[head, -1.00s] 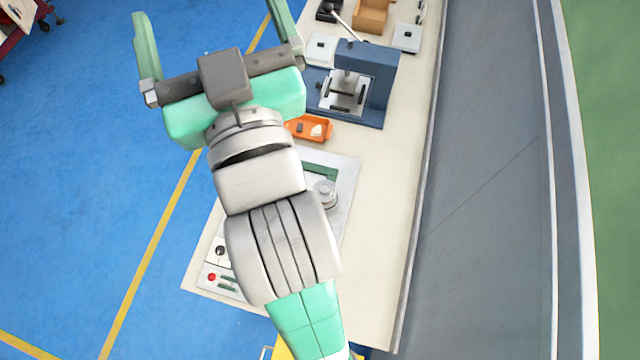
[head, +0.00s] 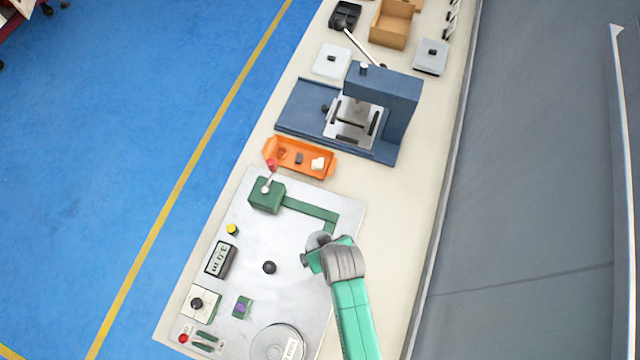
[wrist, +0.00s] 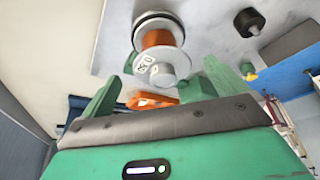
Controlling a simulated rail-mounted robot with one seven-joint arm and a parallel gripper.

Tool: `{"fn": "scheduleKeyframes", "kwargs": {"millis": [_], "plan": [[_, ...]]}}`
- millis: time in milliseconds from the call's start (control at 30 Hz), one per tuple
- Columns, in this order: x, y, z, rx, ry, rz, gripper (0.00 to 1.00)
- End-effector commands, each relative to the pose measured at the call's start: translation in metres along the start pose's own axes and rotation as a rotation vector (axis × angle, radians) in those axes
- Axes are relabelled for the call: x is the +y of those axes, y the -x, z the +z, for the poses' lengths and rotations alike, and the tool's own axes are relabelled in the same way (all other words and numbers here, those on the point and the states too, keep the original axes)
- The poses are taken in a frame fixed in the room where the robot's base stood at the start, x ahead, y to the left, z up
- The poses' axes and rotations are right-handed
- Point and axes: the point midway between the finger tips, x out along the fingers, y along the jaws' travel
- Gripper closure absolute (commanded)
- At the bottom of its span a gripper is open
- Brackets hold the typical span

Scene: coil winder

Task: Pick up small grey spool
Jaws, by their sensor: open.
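The small grey spool (wrist: 158,45) stands on the metal plate in the upper middle of the wrist view. It has grey flanges, orange-brown winding, a pale label and a grey central cap towards the camera. My gripper (wrist: 158,83) is open and empty. Its green fingers lie to the left and right of the spool's cap, with most of the spool beyond them. I cannot tell whether they touch it. In the head view, a grey round part of the spool (head: 318,239) shows beside my arm, which hides the rest.
The plate (head: 250,215) carries a green crank box (head: 267,195), a black knob (head: 269,267) and a larger labelled spool (head: 279,343). Beyond are an orange tray (head: 299,158) and a blue press (head: 385,92). Bare table lies right of the plate.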

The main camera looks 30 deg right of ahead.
Motion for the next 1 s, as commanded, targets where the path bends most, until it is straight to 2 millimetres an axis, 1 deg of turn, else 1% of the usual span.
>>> {"fn": "scheduleKeyframes", "kwargs": {"millis": [33, 100, 167, 300, 400, 500, 667, 700, 767, 800, 933, 967, 1000], "plan": [[0.000, -0.005, -0.001, 0.001, 0.000, 0.000, 0.02], [0.000, -0.007, -0.001, 0.002, 0.000, 0.001, 0.02], [-0.001, -0.012, -0.002, 0.001, 0.000, 0.000, 0.02], [-0.002, -0.038, -0.006, 0.002, 0.000, 0.000, 0.02], [-0.002, -0.052, -0.005, 0.002, 0.000, 0.000, 0.02], [-0.002, -0.058, -0.006, 0.004, 0.000, 0.001, 0.02], [-0.002, -0.057, -0.005, 0.004, 0.001, 0.001, 0.02], [-0.002, -0.057, -0.005, 0.004, 0.001, 0.001, 0.06], [-0.002, -0.057, -0.005, 0.004, 0.001, 0.001, 0.18], [-0.002, -0.057, -0.005, 0.004, 0.000, 0.001, 0.26], [-0.002, -0.057, -0.005, 0.004, 0.000, 0.001, 0.52], [-0.002, -0.057, -0.005, 0.004, 0.000, 0.001, 0.56], [-0.002, -0.057, -0.006, 0.005, 0.000, 0.001, 0.56]]}}
